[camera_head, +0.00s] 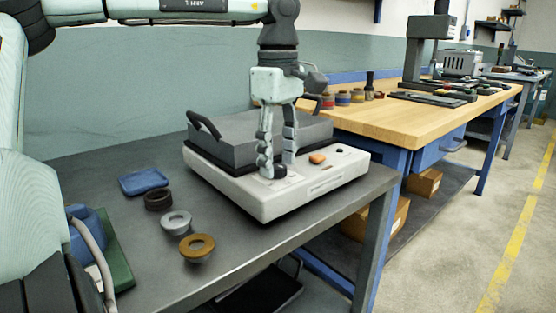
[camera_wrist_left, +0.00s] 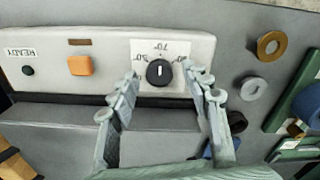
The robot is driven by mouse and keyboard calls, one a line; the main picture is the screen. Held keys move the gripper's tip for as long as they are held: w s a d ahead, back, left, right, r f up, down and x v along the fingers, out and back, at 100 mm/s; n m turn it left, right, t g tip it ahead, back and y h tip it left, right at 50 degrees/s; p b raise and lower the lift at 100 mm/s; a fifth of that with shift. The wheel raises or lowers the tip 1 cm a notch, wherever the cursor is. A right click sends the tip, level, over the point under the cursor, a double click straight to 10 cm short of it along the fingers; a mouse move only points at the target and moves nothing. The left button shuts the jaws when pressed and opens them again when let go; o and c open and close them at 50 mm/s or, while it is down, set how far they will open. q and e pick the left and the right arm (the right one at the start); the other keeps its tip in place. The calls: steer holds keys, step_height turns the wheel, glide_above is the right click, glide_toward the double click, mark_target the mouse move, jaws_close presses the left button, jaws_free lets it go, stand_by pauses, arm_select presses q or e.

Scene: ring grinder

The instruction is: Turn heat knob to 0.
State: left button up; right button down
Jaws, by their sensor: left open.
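The heat knob (camera_wrist_left: 159,73) is a round black dial on a white label plate on the hotplate's light front panel. In the left wrist view its white mark lies nearly upright, toward an upside-down number, perhaps 70, at the plate's top edge. Other numbers stand at the plate's left and right, too small to read surely. In the head view the knob (camera_head: 280,171) is at the front left of the hotplate (camera_head: 320,185). My left gripper (camera_head: 278,163) points down over it, open, one finger on each side. Whether the fingers touch the knob I cannot tell.
An orange button (camera_wrist_left: 80,65) and a small dark button (camera_wrist_left: 28,71) marked READY share the panel. Left of the hotplate lie a blue tray (camera_head: 144,181), a dark ring (camera_head: 158,199), a grey ring (camera_head: 177,222) and a brown ring (camera_head: 197,247). A wooden bench (camera_head: 420,120) stands behind right.

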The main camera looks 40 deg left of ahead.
arm_select(q)
steer(key=shift+f, duration=0.3)
jaws_close()
